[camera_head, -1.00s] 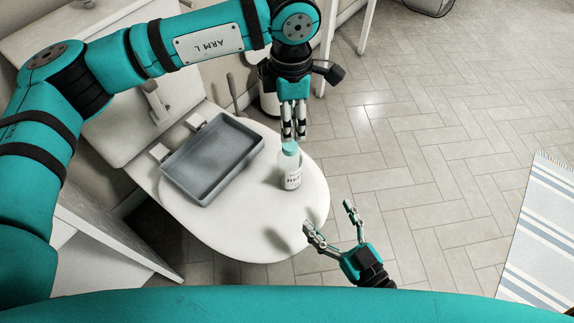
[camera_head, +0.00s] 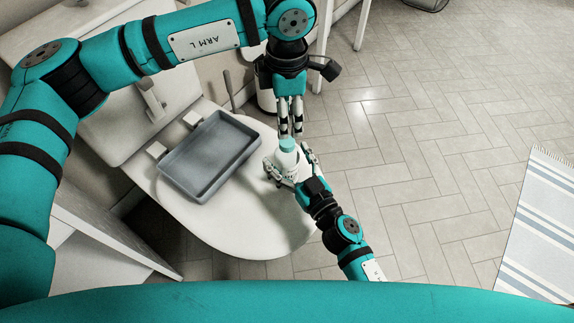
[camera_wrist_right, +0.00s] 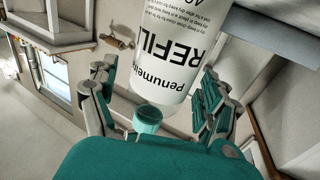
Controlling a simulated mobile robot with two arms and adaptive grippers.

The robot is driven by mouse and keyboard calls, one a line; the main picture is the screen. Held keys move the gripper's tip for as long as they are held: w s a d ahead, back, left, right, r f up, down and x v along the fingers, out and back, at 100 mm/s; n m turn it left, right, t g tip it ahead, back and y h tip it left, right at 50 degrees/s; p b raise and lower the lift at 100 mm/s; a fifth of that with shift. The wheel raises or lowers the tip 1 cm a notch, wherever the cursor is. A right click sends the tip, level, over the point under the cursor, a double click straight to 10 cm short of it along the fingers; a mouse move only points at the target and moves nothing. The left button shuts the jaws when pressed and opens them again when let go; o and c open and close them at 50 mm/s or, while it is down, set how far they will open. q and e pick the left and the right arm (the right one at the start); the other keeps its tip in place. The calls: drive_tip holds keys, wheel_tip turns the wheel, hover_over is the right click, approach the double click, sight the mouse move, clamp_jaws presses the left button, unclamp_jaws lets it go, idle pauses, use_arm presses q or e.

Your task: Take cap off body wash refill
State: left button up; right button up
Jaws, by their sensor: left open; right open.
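The body wash refill is a white bottle (camera_head: 286,159) with a teal cap (camera_head: 287,145). It stands upright on the white rounded surface near its right edge. My left gripper (camera_head: 290,133) points down just above the cap, its fingers slightly apart and empty; whether they touch the cap I cannot tell. My right gripper (camera_head: 287,157) is open, with one finger on each side of the bottle. In the right wrist view the bottle (camera_wrist_right: 172,50) appears upside down with its printed label and its cap (camera_wrist_right: 147,118) between the spread fingers. The bottle's lower part is partly hidden by my right gripper.
A grey-blue tray (camera_head: 210,157) lies on the white surface (camera_head: 225,228) left of the bottle. The front of that surface is clear. A striped rug (camera_head: 543,230) lies on the tiled floor at the right.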

sight(287, 141)
drive_tip(key=shift+w+a, duration=0.2)
drive_tip(key=shift+w, duration=0.15)
drive_tip(key=shift+c, duration=0.2)
clamp_jaws()
use_arm(q)
drive_tip(key=m, duration=1.3)
drive_tip(key=shift+m, duration=0.4)
drive_tip(key=m, duration=1.2)
drive_tip(key=shift+m, duration=0.4)
drive_tip(key=shift+f, duration=4)
